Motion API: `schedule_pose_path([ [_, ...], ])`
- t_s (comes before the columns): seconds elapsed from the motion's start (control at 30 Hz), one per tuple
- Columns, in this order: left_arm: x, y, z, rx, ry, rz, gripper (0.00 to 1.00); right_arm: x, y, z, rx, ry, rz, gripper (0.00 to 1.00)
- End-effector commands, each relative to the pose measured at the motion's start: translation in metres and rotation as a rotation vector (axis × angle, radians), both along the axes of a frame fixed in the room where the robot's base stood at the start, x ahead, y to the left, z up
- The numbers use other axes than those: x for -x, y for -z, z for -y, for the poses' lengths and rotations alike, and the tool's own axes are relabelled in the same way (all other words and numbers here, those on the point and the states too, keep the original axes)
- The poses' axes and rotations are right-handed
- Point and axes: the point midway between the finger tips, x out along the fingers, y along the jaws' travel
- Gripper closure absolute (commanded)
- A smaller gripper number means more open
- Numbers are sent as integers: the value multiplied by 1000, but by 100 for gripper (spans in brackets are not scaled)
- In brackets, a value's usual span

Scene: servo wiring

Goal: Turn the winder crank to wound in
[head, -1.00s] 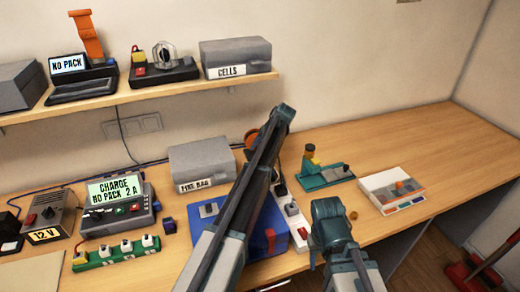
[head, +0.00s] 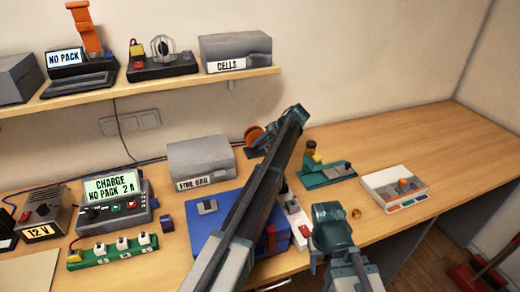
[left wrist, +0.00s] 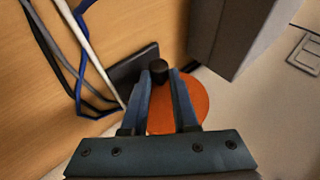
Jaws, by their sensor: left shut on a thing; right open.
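The winder shows as an orange disc (head: 254,134) at the back of the bench, partly hidden behind my left arm in the head view. In the left wrist view the orange disc (left wrist: 190,103) lies beyond my fingers. A black crank knob (left wrist: 159,75) stands at its upper edge. My left gripper (left wrist: 160,82) is shut on the knob, one finger on each side. My right gripper (head: 332,217) is over the front of the bench, away from the winder, and it is open. Its fingertips are hard to make out.
A grey fire bag box (head: 199,160) stands left of the winder, and a blue case (head: 210,225) in front. A teal stand with a figure (head: 325,172) and a white tray (head: 372,183) are to the right. Cables (left wrist: 88,60) lie near my left fingers.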

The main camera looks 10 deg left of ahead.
Motion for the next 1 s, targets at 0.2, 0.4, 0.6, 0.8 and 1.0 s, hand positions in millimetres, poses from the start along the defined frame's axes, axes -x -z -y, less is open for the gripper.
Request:
schedule_pose_path([
  [0.2,1,0,0,-42,-1,-30,100,0,7,0,0,0,0,50],
  [0.4,1,0,0,-41,-1,-30,100,0,6,0,0,0,0,50],
  [0.6,1,0,0,-40,-1,-29,42,0,6,0,0,0,0,50],
  [0.8,1,0,0,-41,-1,-28,42,0,6,0,0,0,0,50],
  [1.0,0,-10,7,-41,0,-29,42,0,-4,0,0,0,0,50],
])
